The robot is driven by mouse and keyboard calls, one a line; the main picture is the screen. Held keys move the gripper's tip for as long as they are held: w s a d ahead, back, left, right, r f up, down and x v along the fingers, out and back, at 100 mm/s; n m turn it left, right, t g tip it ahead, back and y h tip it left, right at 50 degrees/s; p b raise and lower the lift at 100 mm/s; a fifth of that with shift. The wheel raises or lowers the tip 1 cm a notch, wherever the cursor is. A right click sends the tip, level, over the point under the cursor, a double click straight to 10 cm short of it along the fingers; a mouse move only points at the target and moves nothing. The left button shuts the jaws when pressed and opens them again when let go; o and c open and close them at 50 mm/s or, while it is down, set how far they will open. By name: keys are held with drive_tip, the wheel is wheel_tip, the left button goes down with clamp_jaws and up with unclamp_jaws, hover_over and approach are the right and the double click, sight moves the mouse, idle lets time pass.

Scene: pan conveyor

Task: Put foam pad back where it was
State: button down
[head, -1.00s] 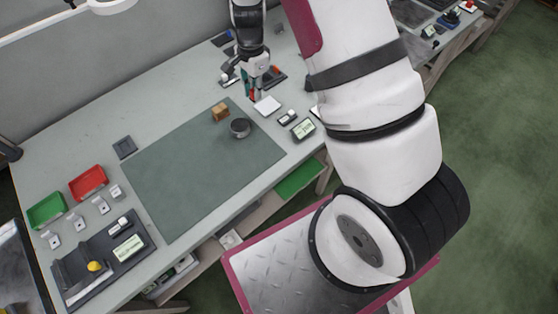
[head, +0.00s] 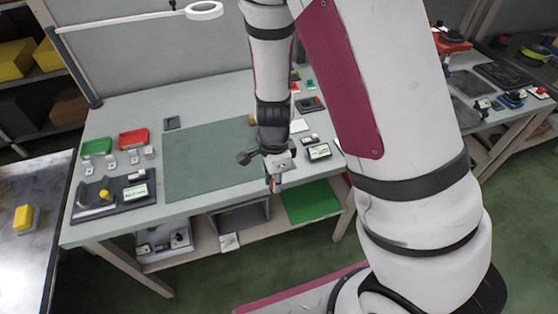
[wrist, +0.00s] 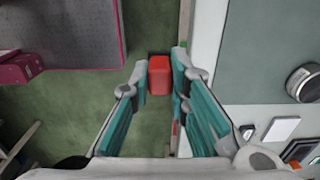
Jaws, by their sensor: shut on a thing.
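A small red block (wrist: 159,76), which looks like the foam pad, sits between the tips of my gripper (wrist: 159,82). The teal-lined fingers are shut on it. In the head view my gripper (head: 275,184) points down near the front edge of the workbench (head: 120,222), and only a little red shows at its tip. In the wrist view the block is seen against the green floor, just left of the bench edge. I cannot tell its exact height or which place it came from.
A green mat (head: 195,165) covers the bench middle; a dark round tin (wrist: 304,83) stands on it. A white square (wrist: 281,128) lies beside the mat. Red (head: 133,138) and green (head: 97,148) trays stand at left. A lower shelf holds a green panel (head: 311,201).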

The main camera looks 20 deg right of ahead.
drive_tip(key=w+d, duration=0.1)
drive_tip(key=w, duration=0.3)
drive_tip(key=w+d, duration=0.2)
drive_tip(key=w, duration=0.1)
drive_tip(key=w+d+f, duration=0.1)
drive_tip(key=w, duration=0.3)
drive_tip(key=shift+w+d+f, duration=0.1)
drive_tip(key=shift+w+d, duration=0.25)
drive_tip(key=shift+d, duration=0.05)
drive_tip(key=shift+w+d+f+p, duration=0.1)
drive_tip(key=shift+w+f+p, duration=0.1)
drive_tip(key=shift+f, duration=0.7)
drive_tip(key=shift+w+d+f+p, duration=0.1)
drive_tip(key=shift+w+f+p, duration=0.05)
drive_tip(key=shift+f, duration=0.7)
drive_tip(key=shift+f, duration=0.15)
drive_tip(key=c, duration=1.5)
unclamp_jaws()
drive_tip(key=shift+c, duration=0.2)
